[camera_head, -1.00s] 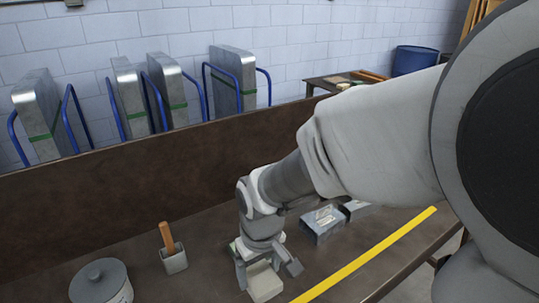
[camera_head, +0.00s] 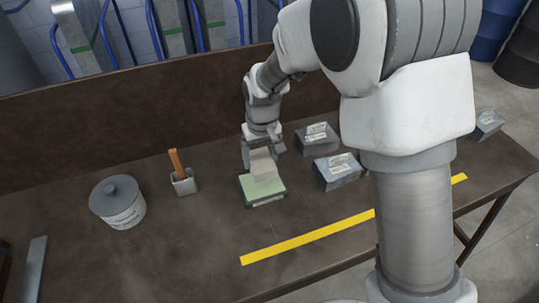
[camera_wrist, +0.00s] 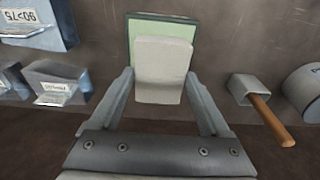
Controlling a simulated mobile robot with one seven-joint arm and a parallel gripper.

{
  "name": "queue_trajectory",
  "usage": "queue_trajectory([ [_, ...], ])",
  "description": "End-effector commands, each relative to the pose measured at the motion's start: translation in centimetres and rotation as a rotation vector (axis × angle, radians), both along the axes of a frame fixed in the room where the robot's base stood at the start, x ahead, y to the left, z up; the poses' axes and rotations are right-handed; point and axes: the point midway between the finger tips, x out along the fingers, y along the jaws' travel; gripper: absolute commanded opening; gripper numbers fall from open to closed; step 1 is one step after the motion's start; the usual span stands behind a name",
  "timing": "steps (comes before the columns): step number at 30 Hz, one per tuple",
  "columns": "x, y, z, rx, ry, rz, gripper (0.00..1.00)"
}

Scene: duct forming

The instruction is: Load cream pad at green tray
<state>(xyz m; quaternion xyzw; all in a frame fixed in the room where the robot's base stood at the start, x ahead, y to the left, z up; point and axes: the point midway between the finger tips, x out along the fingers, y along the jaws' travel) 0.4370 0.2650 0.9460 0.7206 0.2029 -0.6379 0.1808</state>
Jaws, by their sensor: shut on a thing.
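The cream pad (camera_head: 263,164) is a pale block between the fingers of my gripper (camera_head: 263,158). In the wrist view the pad (camera_wrist: 162,68) sits between the two fingers (camera_wrist: 162,88), and my gripper is shut on it. The green tray (camera_head: 262,190) is a flat square with a dark edge on the bench, just below and in front of the pad. In the wrist view the pad covers much of the tray (camera_wrist: 133,32), whose rim shows around it. I cannot tell whether the pad touches the tray.
A grey lidded pot (camera_head: 118,202) and a small holder (camera_head: 184,183) with an orange-brown handle stand left of the tray. Metal boxes with labels (camera_head: 337,172) stand to the right. A yellow strip (camera_head: 305,240) runs along the bench front. A raised back panel (camera_head: 130,118) closes the far side.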

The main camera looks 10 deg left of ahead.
Motion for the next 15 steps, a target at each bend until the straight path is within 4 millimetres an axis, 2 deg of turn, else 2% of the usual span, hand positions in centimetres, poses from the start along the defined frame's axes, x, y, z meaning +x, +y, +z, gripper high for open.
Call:
queue_trajectory([
  [8,0.2,0.4,-0.8,0.002,0.001,0.0,0.36],
  [15,0.2,0.3,-3.0,0.001,0.002,0.0,0.36],
])
